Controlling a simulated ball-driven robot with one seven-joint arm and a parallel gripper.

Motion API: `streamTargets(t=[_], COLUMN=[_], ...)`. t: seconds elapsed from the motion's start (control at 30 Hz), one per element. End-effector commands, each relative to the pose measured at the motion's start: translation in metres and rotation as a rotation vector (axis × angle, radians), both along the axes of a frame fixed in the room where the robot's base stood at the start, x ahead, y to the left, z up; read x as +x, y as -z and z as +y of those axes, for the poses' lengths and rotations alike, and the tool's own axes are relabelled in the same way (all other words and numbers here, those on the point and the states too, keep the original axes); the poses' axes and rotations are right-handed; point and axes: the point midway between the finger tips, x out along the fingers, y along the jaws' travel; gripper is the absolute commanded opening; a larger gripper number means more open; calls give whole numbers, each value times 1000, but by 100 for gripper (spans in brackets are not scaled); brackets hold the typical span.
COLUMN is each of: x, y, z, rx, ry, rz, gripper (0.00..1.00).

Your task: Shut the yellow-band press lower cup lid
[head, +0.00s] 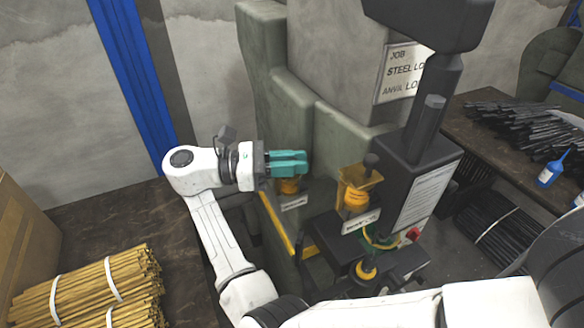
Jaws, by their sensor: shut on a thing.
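My gripper (303,163), with teal fingers, is at the left side of the grey-green press (340,150). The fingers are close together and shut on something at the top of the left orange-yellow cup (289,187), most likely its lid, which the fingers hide. Only the lower part of this cup shows, above a small white label (293,203). A second yellow cup (356,197) with a wide top and a dark knob (371,160) stands to the right. I cannot tell from this view which cup is the lower one. A yellow stripe (276,226) runs along the press below.
A dark control box (418,185) with a red button (412,234) stands right of the cups. Bundled brass-coloured rods (90,290) lie on the left table. Dark rods (530,125) and a blue bottle (551,168) are on the right bench. A blue post (133,80) stands behind.

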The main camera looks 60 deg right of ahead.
Motion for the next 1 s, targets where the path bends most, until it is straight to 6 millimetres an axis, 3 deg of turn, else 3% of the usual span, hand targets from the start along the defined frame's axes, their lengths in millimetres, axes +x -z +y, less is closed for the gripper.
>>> streamTargets(t=[0.77, 0.8, 1.0], x=[-2, -2, -2], y=[-1, -1, -1], z=[2, 2, 1], rx=[-2, -2, -2], ry=[74, 74, 73], rz=[-1, -1, -1], gripper=[0, 22, 40])
